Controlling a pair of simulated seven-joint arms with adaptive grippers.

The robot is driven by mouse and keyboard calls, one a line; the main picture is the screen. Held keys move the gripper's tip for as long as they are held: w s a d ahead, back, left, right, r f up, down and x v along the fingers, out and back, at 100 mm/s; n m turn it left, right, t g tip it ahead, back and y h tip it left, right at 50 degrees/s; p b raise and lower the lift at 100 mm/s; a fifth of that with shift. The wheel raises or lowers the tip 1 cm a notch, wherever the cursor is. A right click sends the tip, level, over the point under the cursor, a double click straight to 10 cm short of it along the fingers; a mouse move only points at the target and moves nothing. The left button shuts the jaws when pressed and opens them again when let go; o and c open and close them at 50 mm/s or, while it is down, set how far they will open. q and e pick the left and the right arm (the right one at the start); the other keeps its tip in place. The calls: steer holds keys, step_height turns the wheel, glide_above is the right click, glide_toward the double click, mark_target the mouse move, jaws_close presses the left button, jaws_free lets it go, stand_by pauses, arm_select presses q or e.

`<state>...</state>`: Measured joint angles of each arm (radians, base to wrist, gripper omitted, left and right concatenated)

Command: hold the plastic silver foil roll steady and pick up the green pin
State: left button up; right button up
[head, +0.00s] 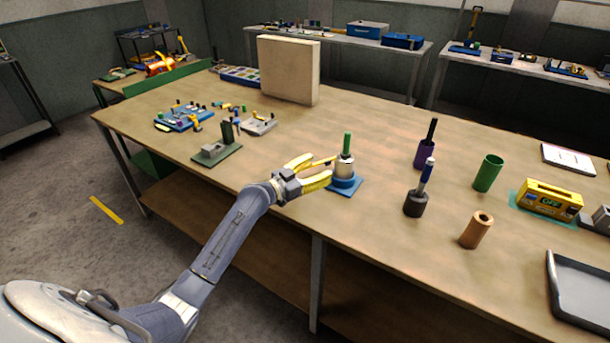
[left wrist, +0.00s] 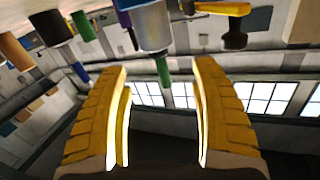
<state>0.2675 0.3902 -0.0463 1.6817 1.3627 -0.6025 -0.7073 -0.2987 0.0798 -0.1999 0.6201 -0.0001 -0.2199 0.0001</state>
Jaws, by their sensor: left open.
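The silver foil roll (head: 344,168) stands upright on a blue base (head: 345,187) near the middle of the table. The green pin (head: 347,144) sticks up out of its top. My left gripper (head: 322,170) has yellow fingers and is open, just left of the roll, with its fingertips close to it. I cannot tell from the head view whether they touch it. In the left wrist view, which looks upside down, the silver roll (left wrist: 152,28) and green pin (left wrist: 163,70) show ahead, between and beyond the open fingers (left wrist: 160,75). My right gripper is not in view.
Right of the roll stand a purple holder (head: 424,154), a dark holder with a blue pen (head: 415,204), a green tube (head: 488,173) and a copper-brown roll (head: 476,230). A dark green block (head: 216,152) and small tools lie left. A beige panel (head: 288,70) stands behind.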

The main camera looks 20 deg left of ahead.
mark_target(345, 157)
arm_select(q)
steer(key=shift+n+t, duration=0.3)
steer(key=shift+n, duration=0.5)
steer(key=x, duration=1)
steer(key=f+x, duration=0.1)
steer(key=x, duration=0.4)
steer(key=shift+w+d, duration=0.15)
steer(key=shift+d, duration=0.35)
jaws_close()
steer(key=shift+f, duration=0.1)
